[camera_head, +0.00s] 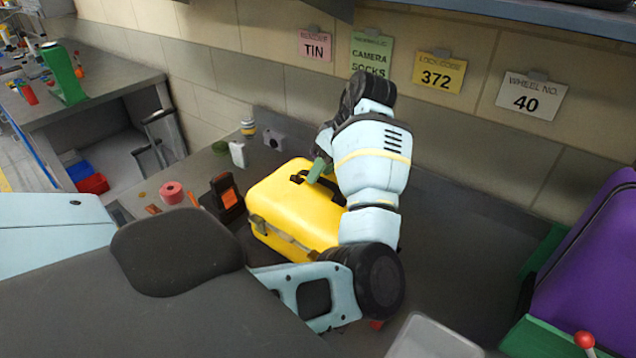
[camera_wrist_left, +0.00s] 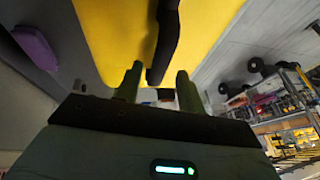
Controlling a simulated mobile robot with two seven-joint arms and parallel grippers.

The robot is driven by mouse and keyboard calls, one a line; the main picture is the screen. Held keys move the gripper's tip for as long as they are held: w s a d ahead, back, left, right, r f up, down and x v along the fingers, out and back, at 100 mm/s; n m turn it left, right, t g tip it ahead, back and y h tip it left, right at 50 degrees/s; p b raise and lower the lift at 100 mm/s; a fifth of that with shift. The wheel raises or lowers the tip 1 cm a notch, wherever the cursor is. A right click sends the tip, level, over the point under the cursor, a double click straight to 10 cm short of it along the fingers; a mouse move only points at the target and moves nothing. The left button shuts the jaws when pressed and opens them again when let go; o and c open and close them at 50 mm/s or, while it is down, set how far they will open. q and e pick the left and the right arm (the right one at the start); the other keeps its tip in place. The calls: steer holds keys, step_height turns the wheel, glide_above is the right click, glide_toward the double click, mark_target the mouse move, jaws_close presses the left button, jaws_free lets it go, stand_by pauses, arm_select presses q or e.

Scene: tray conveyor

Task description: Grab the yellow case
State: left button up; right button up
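The yellow case (camera_head: 290,208) stands on the grey worktop in the head view, with a black handle (camera_head: 328,186) on top. My left gripper (camera_head: 318,170) is at the handle, its green fingers partly hidden behind my arm. In the left wrist view, the yellow case (camera_wrist_left: 115,35) fills the upper middle. There my left gripper (camera_wrist_left: 158,88) has its two green fingers apart, with the black handle (camera_wrist_left: 166,35) reaching between them and gaps on both sides. My right gripper is not in view.
A black and orange device (camera_head: 226,198) stands close left of the case, with a pink roll (camera_head: 172,192) beyond it. A purple item (camera_head: 600,270) is at the right. A clear bin (camera_head: 435,338) is at the front. The worktop right of my arm is mostly free.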

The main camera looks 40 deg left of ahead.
arm_select(q)
steer(key=x, duration=0.3)
steer(key=shift+a+f, duration=0.1)
steer(key=shift+f, duration=0.1)
jaws_close()
stand_by(1.1)
steer(key=shift+w+r, duration=0.1)
steer(key=shift+r, duration=0.05)
